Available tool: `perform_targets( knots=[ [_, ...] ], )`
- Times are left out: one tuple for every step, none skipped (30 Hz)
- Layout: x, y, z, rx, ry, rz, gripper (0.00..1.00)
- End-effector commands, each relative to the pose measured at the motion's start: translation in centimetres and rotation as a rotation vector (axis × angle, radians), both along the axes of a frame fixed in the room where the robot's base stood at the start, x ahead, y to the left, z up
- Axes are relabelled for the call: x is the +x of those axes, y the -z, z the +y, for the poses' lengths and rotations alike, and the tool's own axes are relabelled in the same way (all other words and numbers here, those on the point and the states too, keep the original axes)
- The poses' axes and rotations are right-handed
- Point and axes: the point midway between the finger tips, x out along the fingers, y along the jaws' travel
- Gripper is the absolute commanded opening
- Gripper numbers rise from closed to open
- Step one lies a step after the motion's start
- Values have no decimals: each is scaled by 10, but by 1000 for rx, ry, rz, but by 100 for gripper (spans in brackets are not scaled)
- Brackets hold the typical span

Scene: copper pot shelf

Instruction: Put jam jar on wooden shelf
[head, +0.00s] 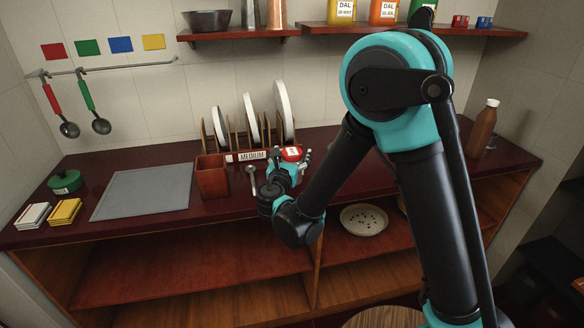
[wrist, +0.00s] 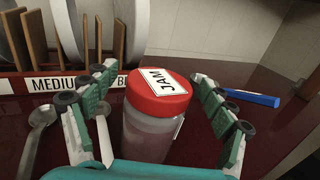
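The jam jar (wrist: 152,130) stands upright on the dark red counter, with a red lid and a white JAM label. In the head view its red lid (head: 291,153) shows near the plate rack; its body is mostly hidden by my gripper. My gripper (wrist: 152,75) is open, with one finger on each side of the jar and visible gaps between fingers and jar. Reddish wooden wall shelves hang above, one at left (head: 240,34) and one at right (head: 480,31). The counter also has lower wooden shelf boards (head: 190,275).
A plate rack with white plates (head: 251,118) and a MEDIUM label stands behind the jar. A spoon (wrist: 38,118) and a blue item (wrist: 250,97) lie nearby. A wooden box (head: 212,177) is left. Canisters (head: 384,11) and a bowl (head: 207,20) occupy parts of the wall shelves.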

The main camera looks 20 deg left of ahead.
Motion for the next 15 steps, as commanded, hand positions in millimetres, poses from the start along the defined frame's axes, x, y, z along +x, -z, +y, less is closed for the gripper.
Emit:
perform_targets(
  knots=[
    [0, 0, 0, 0, 0, 0, 75],
    [0, 0, 0, 0, 0, 0, 71],
    [0, 0, 0, 0, 0, 0, 66],
    [0, 0, 0, 0, 0, 0, 62],
    [0, 0, 0, 0, 0, 0, 59],
    [0, 0, 0, 0, 0, 0, 54],
    [0, 0, 0, 0, 0, 0, 50],
    [0, 0, 0, 0, 0, 0, 46],
    [0, 0, 0, 0, 0, 0, 41],
    [0, 0, 0, 0, 0, 0, 38],
    [0, 0, 0, 0, 0, 0, 34],
    [0, 0, 0, 0, 0, 0, 29],
    [0, 0, 0, 0, 0, 0, 25],
    [0, 0, 0, 0, 0, 0, 21],
    [0, 0, 0, 0, 0, 0, 16]
  ],
)
